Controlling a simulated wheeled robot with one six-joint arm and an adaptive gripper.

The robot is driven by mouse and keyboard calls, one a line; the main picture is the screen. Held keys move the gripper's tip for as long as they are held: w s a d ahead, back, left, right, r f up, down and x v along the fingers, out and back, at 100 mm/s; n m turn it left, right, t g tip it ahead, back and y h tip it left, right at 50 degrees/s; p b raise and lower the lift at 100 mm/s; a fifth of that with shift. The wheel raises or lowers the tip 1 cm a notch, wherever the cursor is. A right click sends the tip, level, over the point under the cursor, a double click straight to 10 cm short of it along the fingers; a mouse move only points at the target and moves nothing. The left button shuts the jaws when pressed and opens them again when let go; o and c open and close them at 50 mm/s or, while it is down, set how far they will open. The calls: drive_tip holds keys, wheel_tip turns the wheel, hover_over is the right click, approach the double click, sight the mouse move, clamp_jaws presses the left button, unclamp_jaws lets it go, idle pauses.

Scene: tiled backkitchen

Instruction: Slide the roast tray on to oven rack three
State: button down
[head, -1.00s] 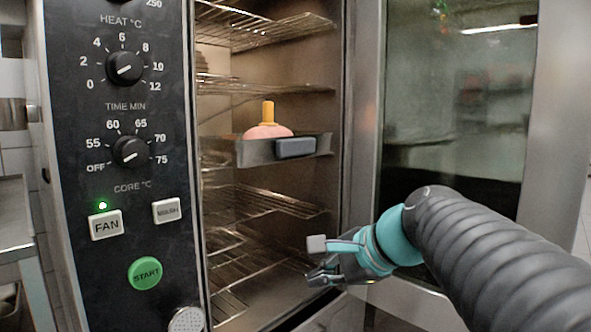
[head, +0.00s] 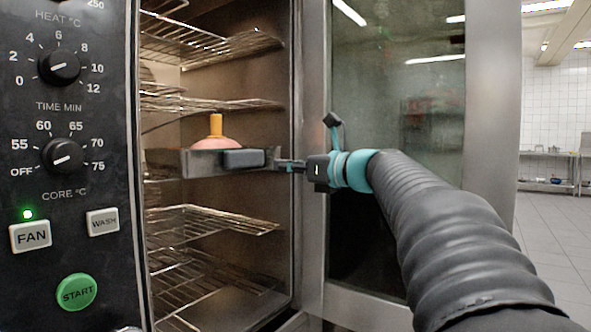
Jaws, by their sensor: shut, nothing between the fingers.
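The roast tray (head: 195,165) is a grey metal tray with a dark block-shaped handle (head: 243,158) on its front. It sits level inside the open oven, below the second visible wire rack from the top. A pink roast (head: 212,143) with a yellow peg standing in it lies in the tray. What supports the tray is mostly hidden. My gripper (head: 282,165) is shut and empty. Its fingertips point left at the right end of the tray's front, beside the handle. I cannot tell whether they touch it.
Wire racks show above the tray (head: 210,104) and below it (head: 215,220). The oven's control panel (head: 70,150) stands at the left. The glass door (head: 400,80) is open at the right, behind my arm. Tiled floor is clear at far right.

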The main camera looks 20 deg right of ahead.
sight(248, 163)
drive_tip(key=x, duration=0.8)
drive_tip(key=shift+a, duration=0.1)
drive_tip(key=shift+w, duration=0.1)
